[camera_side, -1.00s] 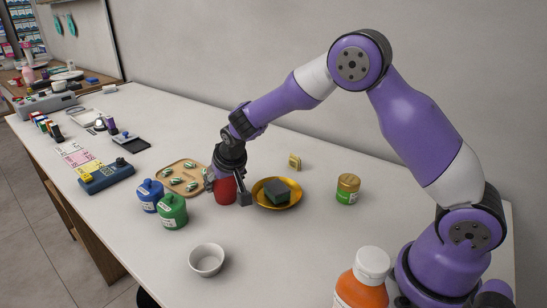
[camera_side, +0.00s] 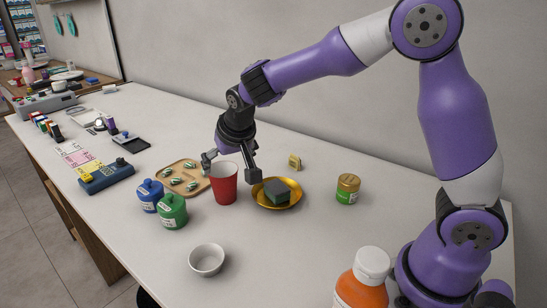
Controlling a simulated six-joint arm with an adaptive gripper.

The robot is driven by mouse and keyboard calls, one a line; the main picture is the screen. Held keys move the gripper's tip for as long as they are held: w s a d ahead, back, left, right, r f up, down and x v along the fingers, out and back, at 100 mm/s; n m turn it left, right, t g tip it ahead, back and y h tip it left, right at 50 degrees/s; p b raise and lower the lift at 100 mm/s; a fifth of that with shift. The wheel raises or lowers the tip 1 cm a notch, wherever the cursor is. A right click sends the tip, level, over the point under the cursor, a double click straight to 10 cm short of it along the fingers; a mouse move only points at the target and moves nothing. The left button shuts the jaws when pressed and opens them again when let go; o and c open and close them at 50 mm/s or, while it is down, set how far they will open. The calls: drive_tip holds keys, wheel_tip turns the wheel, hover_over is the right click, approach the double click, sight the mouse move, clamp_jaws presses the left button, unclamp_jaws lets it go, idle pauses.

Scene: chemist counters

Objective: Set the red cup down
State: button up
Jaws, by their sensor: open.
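The red cup (camera_side: 224,188) stands upright on the white counter, its white inside showing at the top. It is between the wooden tray and the golden plate. My gripper (camera_side: 231,168) is open, above and just behind the cup's rim. I see no finger closed on the cup.
A golden plate (camera_side: 294,204) with a dark green block (camera_side: 277,192) stands close at the cup's right. A wooden tray (camera_side: 163,173) with several green-white pieces lies to its left. Blue (camera_side: 149,197) and green (camera_side: 172,214) jars and a white bowl (camera_side: 206,261) are nearer.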

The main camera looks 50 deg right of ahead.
drive_tip(key=s+r+n+y, duration=0.1)
drive_tip(key=s+r+n, duration=0.1)
drive_tip(key=s, duration=0.8)
drive_tip(key=s+r+n+y, duration=0.1)
drive_tip(key=s+r, duration=0.3)
drive_tip(key=s, duration=0.7)
drive_tip(key=shift+d+r+n, duration=0.3)
drive_tip(key=shift+r+n, duration=0.1)
drive_tip(key=shift+n, duration=0.3)
